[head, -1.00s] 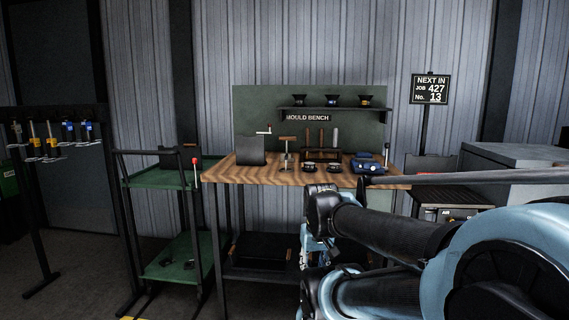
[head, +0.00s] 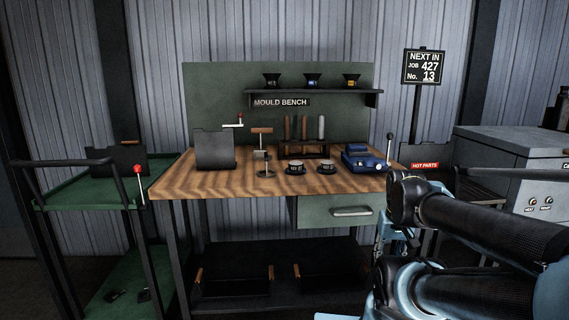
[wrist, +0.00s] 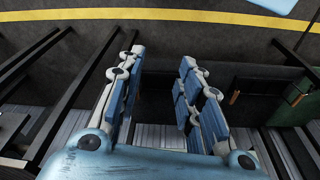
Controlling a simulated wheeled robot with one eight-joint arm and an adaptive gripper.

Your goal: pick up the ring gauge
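No ring gauge can be told for certain. Two small dark round pieces with pale marks lie on the mould bench (head: 225,186), a left one (head: 296,167) and a right one (head: 327,167); either may be a ring gauge, but they are too small to tell. My gripper (wrist: 162,58) is open and empty in the wrist view, its blue-padded fingers apart over the dark floor. In the head view my arm is at the lower right, in front of the bench's right end, with the gripper mostly hidden behind its links. My gripper is away from both round pieces.
The bench also holds a dark plate stand (head: 215,150), a small post (head: 263,155), a rack of upright handles (head: 305,140) and a blue box (head: 362,160). A green trolley (head: 70,192) stands left. A grey cabinet (head: 515,150) stands right.

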